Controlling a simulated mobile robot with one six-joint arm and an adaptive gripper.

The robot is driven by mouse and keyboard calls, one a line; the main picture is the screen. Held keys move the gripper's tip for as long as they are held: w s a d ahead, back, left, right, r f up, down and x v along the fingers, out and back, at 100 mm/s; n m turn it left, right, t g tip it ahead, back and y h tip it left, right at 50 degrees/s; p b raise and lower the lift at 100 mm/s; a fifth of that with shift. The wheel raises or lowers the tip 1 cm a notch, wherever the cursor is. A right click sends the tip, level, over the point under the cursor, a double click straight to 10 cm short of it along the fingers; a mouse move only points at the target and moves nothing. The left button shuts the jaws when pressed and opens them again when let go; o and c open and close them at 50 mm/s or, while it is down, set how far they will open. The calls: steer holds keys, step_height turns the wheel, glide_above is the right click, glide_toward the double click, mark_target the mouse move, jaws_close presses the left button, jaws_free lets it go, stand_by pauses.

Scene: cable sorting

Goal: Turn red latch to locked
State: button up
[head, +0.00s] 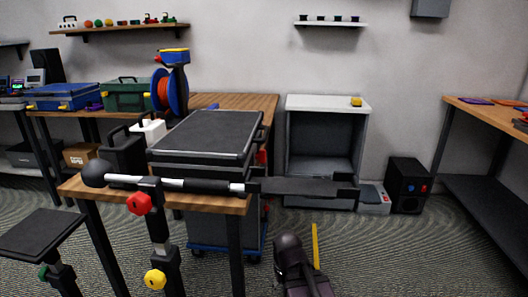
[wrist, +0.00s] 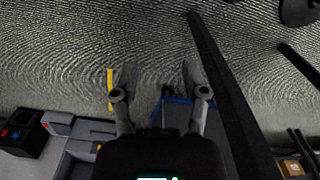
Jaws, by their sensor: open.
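A small red part (head: 262,157) shows at the right side of the black-topped cart (head: 205,135) in the head view. It is partly cut off by the cart and too small to tell whether it is the red latch or how it is turned. In the wrist view, my gripper (wrist: 160,78) is open and empty, its two fingers apart over the carpet. The cart's blue base edge (wrist: 176,100) shows near the right finger. In the head view a dark part of my arm shows low in the middle; the fingertips cannot be made out there. No red latch shows in the wrist view.
A post with a red knob (head: 138,203) and a yellow knob (head: 155,279) stands in front of the wooden table (head: 215,204), under a long black bar. A yellow floor strip (head: 315,245) lies right of my arm. A grey cabinet (head: 325,104) stands behind. Carpet is clear at the front right.

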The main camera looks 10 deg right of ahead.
steer(key=shift+w+a, duration=0.15)
steer(key=shift+w, duration=0.25)
